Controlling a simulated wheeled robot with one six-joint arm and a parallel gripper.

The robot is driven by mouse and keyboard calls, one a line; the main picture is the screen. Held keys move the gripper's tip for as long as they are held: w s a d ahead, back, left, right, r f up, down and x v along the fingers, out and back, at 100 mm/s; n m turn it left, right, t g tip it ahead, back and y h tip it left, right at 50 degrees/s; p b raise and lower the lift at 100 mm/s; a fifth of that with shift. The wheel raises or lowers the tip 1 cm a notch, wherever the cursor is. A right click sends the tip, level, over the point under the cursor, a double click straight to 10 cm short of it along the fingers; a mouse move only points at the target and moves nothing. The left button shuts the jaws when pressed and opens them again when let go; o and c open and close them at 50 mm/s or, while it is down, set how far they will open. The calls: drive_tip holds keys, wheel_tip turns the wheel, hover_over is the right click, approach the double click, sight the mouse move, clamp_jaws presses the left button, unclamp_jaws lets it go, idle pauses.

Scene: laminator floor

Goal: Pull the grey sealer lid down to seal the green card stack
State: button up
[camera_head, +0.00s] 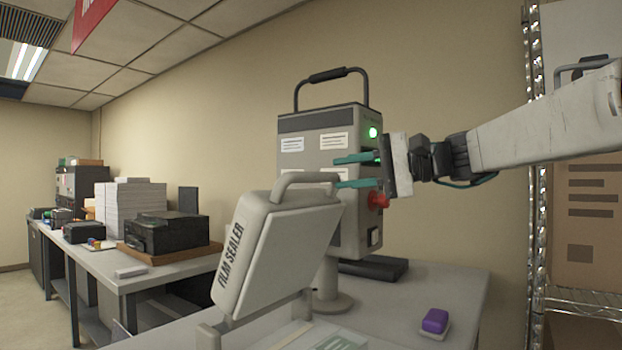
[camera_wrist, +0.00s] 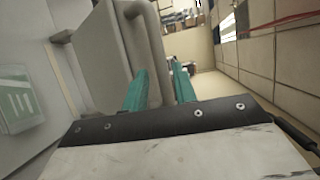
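The grey sealer lid (camera_head: 275,250), marked FILM SEALER, stands raised and tilted over the table, with a loop handle (camera_head: 305,178) at its top. In the wrist view the lid (camera_wrist: 95,60) and its curved handle (camera_wrist: 150,35) fill the left and middle. My gripper (camera_head: 344,171) is open, its teal fingers pointing left at the handle's right end. In the wrist view the fingers (camera_wrist: 160,85) are apart, and the handle's near part appears between them; contact cannot be told. The green card stack (camera_head: 342,342) is cut off below the lid; it also shows in the wrist view (camera_wrist: 18,105).
A grey control box (camera_head: 318,125) with a green light, a red button (camera_head: 378,200) and a top handle stands behind my gripper. A purple block (camera_head: 435,321) sits at the table's right. A wire rack (camera_head: 535,180) stands at far right, and a side table with printers at left.

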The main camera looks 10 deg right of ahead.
sight(318, 177)
drive_tip(key=x, duration=0.7)
drive_tip(key=shift+a, duration=0.15)
drive_tip(key=shift+s, duration=0.1)
clamp_jaws()
